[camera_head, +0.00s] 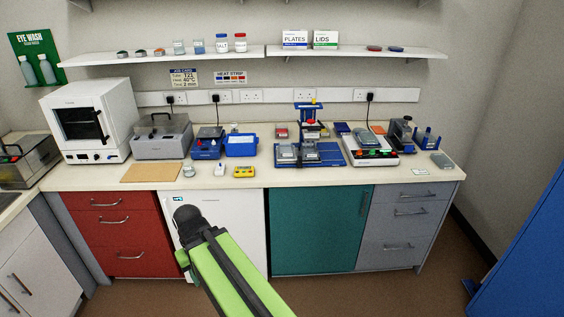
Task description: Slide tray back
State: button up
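A blue pipetting stand (312,108) is at the middle-right of the bench, with a dark blue flat base or tray (334,160) under it. Pale plates (287,153) sit on this base. I cannot tell from here how the tray is seated or how far it can slide. My green and black arm reaches up from the bottom, and its dark end, my gripper (187,214), is in front of the white cabinet door, apart from the stand. The fingers are not clear, so I cannot see whether they are open or shut.
A white device with coloured buttons (371,157) is right of the stand. A blue box (240,146), a yellow block (243,171) and a grey lidded bath (162,138) are left of it. The bench front (330,178) below the stand is clear. A shelf (350,55) runs above.

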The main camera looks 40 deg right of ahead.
aim_at(298, 153)
jog(key=u, duration=0.15)
jog(key=i, duration=1)
jog(key=u, duration=0.05)
